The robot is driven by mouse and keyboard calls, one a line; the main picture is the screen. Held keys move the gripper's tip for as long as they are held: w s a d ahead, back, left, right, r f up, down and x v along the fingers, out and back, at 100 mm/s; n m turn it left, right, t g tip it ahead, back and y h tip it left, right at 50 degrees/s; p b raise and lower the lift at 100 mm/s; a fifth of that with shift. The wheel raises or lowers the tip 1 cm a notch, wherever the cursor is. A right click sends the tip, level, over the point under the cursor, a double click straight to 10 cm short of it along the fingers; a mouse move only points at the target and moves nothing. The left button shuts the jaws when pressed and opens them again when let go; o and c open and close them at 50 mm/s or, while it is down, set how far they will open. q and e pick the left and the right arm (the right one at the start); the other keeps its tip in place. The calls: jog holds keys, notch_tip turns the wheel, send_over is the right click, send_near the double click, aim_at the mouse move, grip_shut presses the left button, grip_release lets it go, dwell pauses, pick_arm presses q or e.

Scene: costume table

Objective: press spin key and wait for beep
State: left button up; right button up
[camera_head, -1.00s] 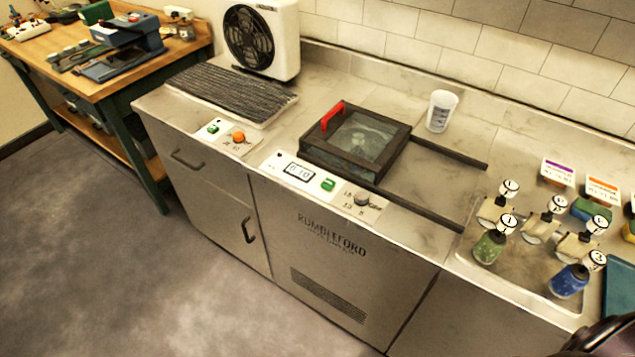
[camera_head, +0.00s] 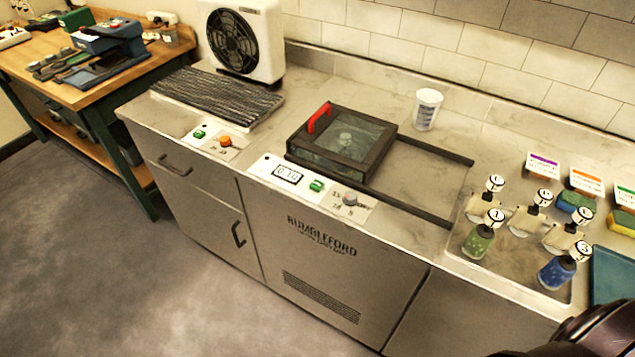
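The spinner is built into the counter, with a square dark-framed glass lid (camera_head: 346,140) that has a red handle (camera_head: 319,117). The lid is down over the well, and a round part shows dimly through the glass. On the white front panel are a small display (camera_head: 287,174), a green key (camera_head: 317,185) and a grey knob (camera_head: 350,198). The display digits are too small to read surely. Nothing touches the green key. A dark part of my arm shows at the bottom right corner, well away from the panel. Neither gripper's fingertips are in view.
A second panel with a green button (camera_head: 200,134) and an orange knob (camera_head: 225,141) lies left, before a ribbed mat (camera_head: 215,95) and a fan (camera_head: 240,42). Two rails extend right of the lid. A white cup (camera_head: 427,109) stands behind; bottles (camera_head: 479,240) stand in a right-hand tray.

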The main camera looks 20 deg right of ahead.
grip_shut()
dwell(1.3)
